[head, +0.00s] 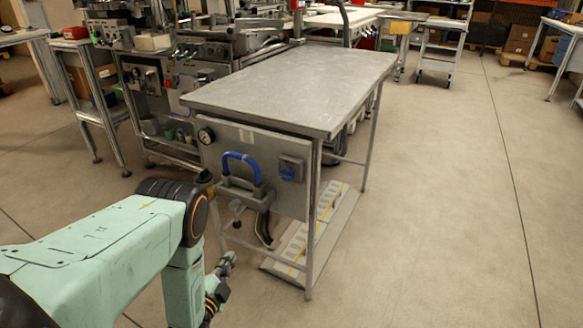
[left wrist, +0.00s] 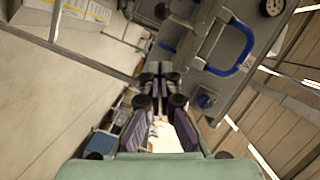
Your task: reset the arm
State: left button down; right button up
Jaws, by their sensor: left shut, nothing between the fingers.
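My left arm comes in from the left in the head view, bent down at its elbow. My left gripper (head: 225,264) is low, in front of the lower left part of a metal table; part of it is hidden behind my arm. In the left wrist view the fingers of my left gripper (left wrist: 158,72) meet at the tips, shut and empty. The grey table panel with a blue handle (head: 241,167) is beyond the gripper; the blue handle also shows in the left wrist view (left wrist: 240,62). My right gripper is in neither view.
The metal table top (head: 295,88) is bare. A ribbed grey ramp-like plate (head: 310,238) lies on the floor under it. A pressure gauge (head: 206,135) is on the panel. Machines and a side stand (head: 85,80) are behind at left. The floor (head: 440,210) at right is clear.

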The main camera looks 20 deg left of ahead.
pick_arm(q)
jog(key=s+d+f+n+g, duration=0.1)
jog(key=s+f+n+g, duration=0.4)
jog(key=s+f, duration=0.15)
jog(key=s+d+f+n+g+h, duration=0.1)
jog(key=s+d+n+g, duration=0.2)
jog(key=s, duration=0.4)
jog(key=s+d+f+n+g+h, duration=0.1)
jog(key=s+d+f+n+g, duration=0.15)
jog(key=s+d, duration=0.3)
jog(key=s+d+r+g+h+p, duration=0.1)
jog(key=s+d+r+g, duration=0.4)
jog(key=s+r, duration=0.6)
notch_tip(320, 180, up, 3)
jog(key=shift+d+r+n+g+p, duration=0.1)
jog(key=shift+d+n+g+p, duration=0.2)
jog(key=shift+p, duration=0.6)
jog(key=shift+w+d, duration=0.1)
